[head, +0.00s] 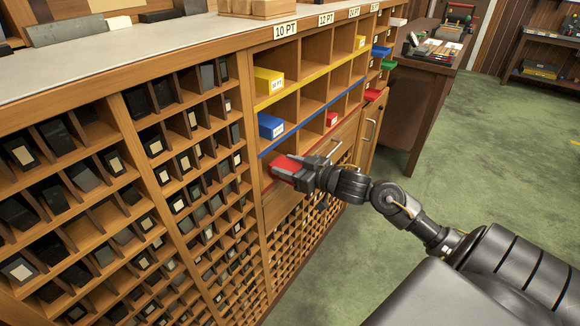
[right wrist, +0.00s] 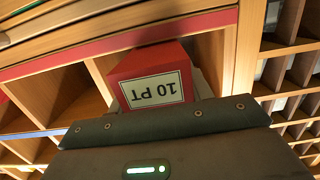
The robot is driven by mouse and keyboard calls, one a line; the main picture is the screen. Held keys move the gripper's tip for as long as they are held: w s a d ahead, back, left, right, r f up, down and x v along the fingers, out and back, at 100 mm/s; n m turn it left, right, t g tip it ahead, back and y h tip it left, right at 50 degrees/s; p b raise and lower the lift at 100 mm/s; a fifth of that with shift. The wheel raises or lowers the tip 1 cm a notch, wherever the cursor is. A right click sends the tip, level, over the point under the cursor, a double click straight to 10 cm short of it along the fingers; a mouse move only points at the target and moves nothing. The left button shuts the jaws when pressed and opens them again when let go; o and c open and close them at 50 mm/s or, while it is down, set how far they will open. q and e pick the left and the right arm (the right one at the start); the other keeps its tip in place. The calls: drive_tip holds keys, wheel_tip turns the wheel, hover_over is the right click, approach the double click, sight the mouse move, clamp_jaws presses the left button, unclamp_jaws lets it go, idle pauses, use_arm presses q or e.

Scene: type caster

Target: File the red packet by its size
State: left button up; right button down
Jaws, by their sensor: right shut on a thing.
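My right gripper (head: 305,175) is shut on a red packet (head: 285,166) at the open front of the leftmost compartment below the blue strip, under the 10 PT sign (head: 285,30). In the right wrist view the red packet (right wrist: 152,80) carries a white 10 PT label, upside down in the picture. It fills part of the compartment opening beside a wooden divider (right wrist: 232,60). How deep it sits is hidden. The red strip (right wrist: 130,43) runs across the top of that view. My left gripper is not in view.
A yellow packet (head: 268,81) and a blue packet (head: 271,126) sit in compartments above the held one. Another red packet (head: 332,119) sits in the compartment to the right. Small type compartments (head: 190,170) fill the left side. Green floor (head: 450,150) is clear at right.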

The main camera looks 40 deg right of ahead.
sight(299, 167)
drive_tip(key=shift+r+p+x, duration=0.2)
drive_tip(key=shift+x, duration=1)
drive_tip(key=shift+r+p+x, duration=0.15)
drive_tip(key=shift+r+x, duration=0.1)
drive_tip(key=shift+x, duration=0.9)
drive_tip(key=shift+r+p+x, duration=0.2)
drive_tip(key=shift+x, duration=1)
drive_tip(key=c, duration=0.6)
unclamp_jaws()
drive_tip(key=shift+o, duration=0.2)
drive_tip(key=shift+f, duration=0.2)
drive_tip(key=shift+s+d, duration=0.1)
drive_tip(key=shift+s, duration=0.1)
drive_tip(key=v, duration=1)
drive_tip(key=shift+s+r, duration=0.15)
